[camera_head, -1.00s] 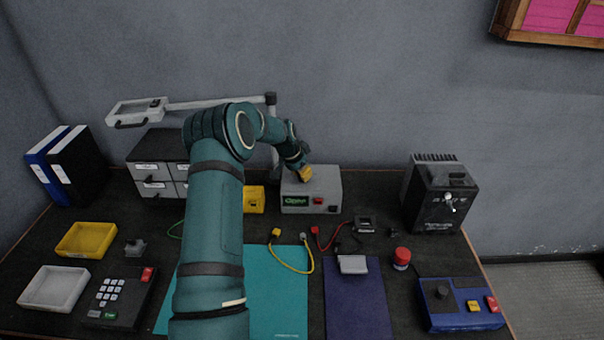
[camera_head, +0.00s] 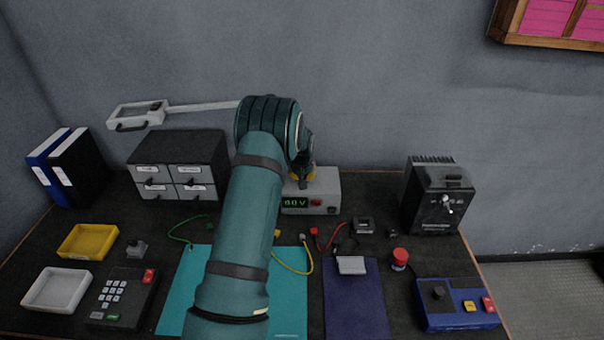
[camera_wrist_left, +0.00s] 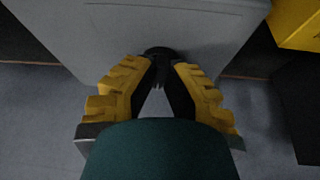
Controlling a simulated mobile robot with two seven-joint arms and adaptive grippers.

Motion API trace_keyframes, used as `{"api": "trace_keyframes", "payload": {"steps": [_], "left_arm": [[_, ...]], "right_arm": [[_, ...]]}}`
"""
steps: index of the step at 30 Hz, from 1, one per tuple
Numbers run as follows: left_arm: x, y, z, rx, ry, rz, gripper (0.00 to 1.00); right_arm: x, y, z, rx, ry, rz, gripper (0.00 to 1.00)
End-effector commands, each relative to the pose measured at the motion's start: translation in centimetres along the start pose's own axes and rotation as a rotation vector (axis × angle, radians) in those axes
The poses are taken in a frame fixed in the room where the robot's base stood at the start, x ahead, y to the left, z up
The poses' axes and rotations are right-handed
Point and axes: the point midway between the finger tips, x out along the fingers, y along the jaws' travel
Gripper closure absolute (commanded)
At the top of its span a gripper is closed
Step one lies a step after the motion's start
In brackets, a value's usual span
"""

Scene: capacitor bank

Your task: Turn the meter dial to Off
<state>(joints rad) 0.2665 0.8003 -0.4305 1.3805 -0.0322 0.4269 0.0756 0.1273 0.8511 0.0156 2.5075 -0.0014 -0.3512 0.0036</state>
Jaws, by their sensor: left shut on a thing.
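The meter is a grey box (camera_head: 325,185) with a lit green display and a red button, at the back middle of the bench. The display appears to read a voltage, its first digit unclear. My left gripper (camera_head: 303,177) is at the top of the box, partly hidden by my arm. In the left wrist view the black dial (camera_wrist_left: 158,51) sits on the grey surface, between the tips of the yellow-padded fingers of my left gripper (camera_wrist_left: 160,68). The gripper is shut on the dial. The dial's pointer and markings cannot be read. My right gripper is not in view.
A drawer cabinet (camera_head: 178,167) stands left of the meter, a black device (camera_head: 438,196) with a lever to its right. Yellow and red leads lie in front. A yellow object (camera_wrist_left: 300,22) is close beside the box in the left wrist view.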

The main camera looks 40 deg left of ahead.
Motion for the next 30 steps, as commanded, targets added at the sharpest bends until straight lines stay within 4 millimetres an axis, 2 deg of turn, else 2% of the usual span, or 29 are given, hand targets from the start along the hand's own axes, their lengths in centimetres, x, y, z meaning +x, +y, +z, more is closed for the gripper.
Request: {"api": "trace_keyframes", "payload": {"steps": [12, 30], "left_arm": [[0.14, 0.44, 0.09, -0.360, -0.004, -0.154, 1.00], [0.32, 0.57, -0.03, -0.808, -0.005, -0.338, 1.00]], "right_arm": [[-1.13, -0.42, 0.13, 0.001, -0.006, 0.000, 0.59], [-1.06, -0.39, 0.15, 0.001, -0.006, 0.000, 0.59]]}}
